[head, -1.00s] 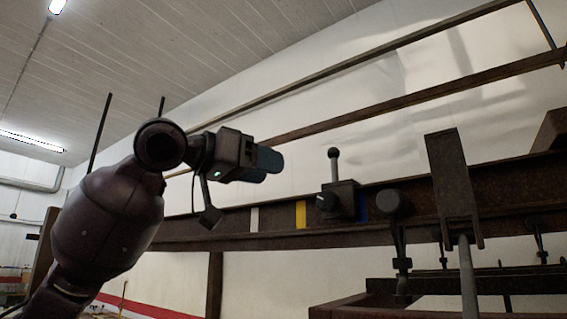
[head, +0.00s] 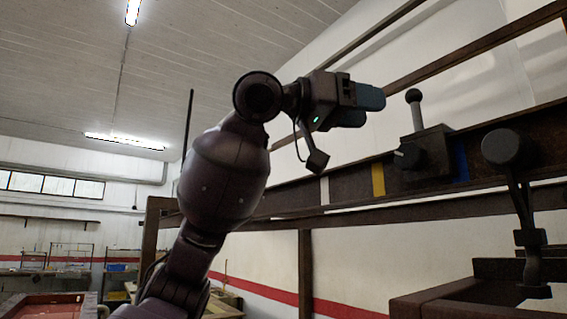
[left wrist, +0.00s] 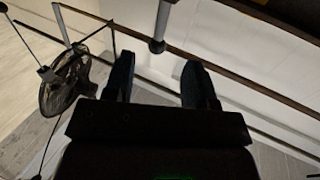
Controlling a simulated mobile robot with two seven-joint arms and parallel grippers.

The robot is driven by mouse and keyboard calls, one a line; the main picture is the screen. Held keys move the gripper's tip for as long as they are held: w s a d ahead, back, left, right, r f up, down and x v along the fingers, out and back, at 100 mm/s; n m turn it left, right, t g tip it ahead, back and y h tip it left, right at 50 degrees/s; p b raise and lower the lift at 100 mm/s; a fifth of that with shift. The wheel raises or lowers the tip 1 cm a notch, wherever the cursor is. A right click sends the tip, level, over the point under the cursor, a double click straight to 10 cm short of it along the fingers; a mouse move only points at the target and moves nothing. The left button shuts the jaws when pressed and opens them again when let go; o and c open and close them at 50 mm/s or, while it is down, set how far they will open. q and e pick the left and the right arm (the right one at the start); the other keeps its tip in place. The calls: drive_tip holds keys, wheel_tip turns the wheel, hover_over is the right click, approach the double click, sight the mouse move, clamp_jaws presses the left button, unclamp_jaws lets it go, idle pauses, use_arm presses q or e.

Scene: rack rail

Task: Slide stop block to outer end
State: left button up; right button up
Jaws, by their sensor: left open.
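The stop block (head: 428,152) is a dark block on the brown rail (head: 345,188), between a yellow mark (head: 378,180) and a blue mark (head: 460,161). An upright handle with a ball top (head: 413,96) stands on it, and a round knob is on its side. My left gripper (head: 366,107) is open with blue-grey fingers, left of the ball handle in the head view and apart from it. In the left wrist view the open fingers (left wrist: 158,78) are empty. A ball-ended rod, likely the handle (left wrist: 157,46), shows beyond and between the tips. My right gripper is out of view.
A white mark (head: 324,190) lies further left on the rail. A round-ended dark fitting (head: 502,148) stands right of the block. A dark frame (head: 450,298) is below right. Long thin rails run above along the white wall. Shelves stand far left.

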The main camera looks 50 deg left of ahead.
sight(413, 115)
use_arm(q)
drive_tip(key=p+x, duration=0.1)
drive_tip(key=x, duration=0.6)
drive_tip(key=shift+p, duration=0.4)
drive_tip(key=shift+w, duration=0.3)
drive_tip(key=shift+d, duration=0.1)
drive_tip(key=shift+w+d, duration=0.1)
drive_tip(key=shift+w, duration=0.05)
drive_tip(key=shift+w+d+p, duration=0.25)
drive_tip(key=shift+w+p, duration=0.05)
drive_tip(key=shift+w, duration=0.15)
drive_tip(key=shift+w+d, duration=0.3)
drive_tip(key=shift+w, duration=0.2)
clamp_jaws()
